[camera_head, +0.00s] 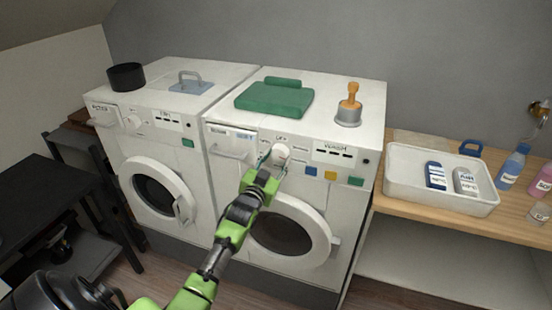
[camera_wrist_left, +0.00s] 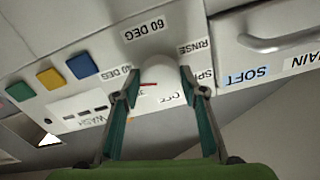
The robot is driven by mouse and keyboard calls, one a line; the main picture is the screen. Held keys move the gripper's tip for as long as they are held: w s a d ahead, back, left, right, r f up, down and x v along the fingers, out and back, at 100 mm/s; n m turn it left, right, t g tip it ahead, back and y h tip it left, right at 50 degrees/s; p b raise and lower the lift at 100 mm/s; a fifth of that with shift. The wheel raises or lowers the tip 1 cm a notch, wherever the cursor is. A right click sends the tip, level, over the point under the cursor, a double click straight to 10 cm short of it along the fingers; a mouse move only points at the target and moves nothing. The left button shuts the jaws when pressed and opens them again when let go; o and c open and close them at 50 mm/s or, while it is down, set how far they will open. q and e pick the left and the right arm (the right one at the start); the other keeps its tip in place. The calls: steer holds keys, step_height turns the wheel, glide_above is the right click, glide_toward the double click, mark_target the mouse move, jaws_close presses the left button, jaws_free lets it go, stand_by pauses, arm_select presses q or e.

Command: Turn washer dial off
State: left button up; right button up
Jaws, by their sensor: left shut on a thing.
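The washer (camera_head: 222,192) is the right-hand white machine, with a "WASH" label on its front panel. Its round white dial (camera_head: 281,153) sits on that panel beside the drawer. My left gripper (camera_head: 273,161) reaches up to the dial and is shut on it, with one finger on each side. In the left wrist view the dial (camera_wrist_left: 160,74) lies between the two teal fingers of the gripper (camera_wrist_left: 159,88). A red mark shows on the dial. Labels around it read "60 DEG", "RINSE", "OFF" and others partly hidden by the fingers. My right gripper is not in view.
A second white machine (camera_head: 120,153) stands close on the left. A white tray (camera_head: 444,199) with bottles sits on the wooden shelf at right. Blue, yellow and green buttons lie right of the dial.

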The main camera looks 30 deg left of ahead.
arm_select(q)
steer(key=n, duration=0.5)
steer(key=shift+d+n+p, duration=0.15)
steer(key=shift+n+p, duration=0.15)
steer(key=shift+p, duration=0.1)
steer(key=n, duration=0.4)
steer(key=shift+d, duration=0.1)
steer(key=n, duration=0.5)
steer(key=shift+d+n, duration=0.1)
steer(key=shift+n, duration=0.3)
steer(key=n, duration=0.5)
steer(key=shift+r+p, duration=0.1)
steer(key=shift+p, duration=0.25)
steer(key=shift+n, duration=0.4)
steer(key=o, duration=1.1)
steer(key=shift+w+r, duration=0.1)
steer(key=shift+o, duration=0.2)
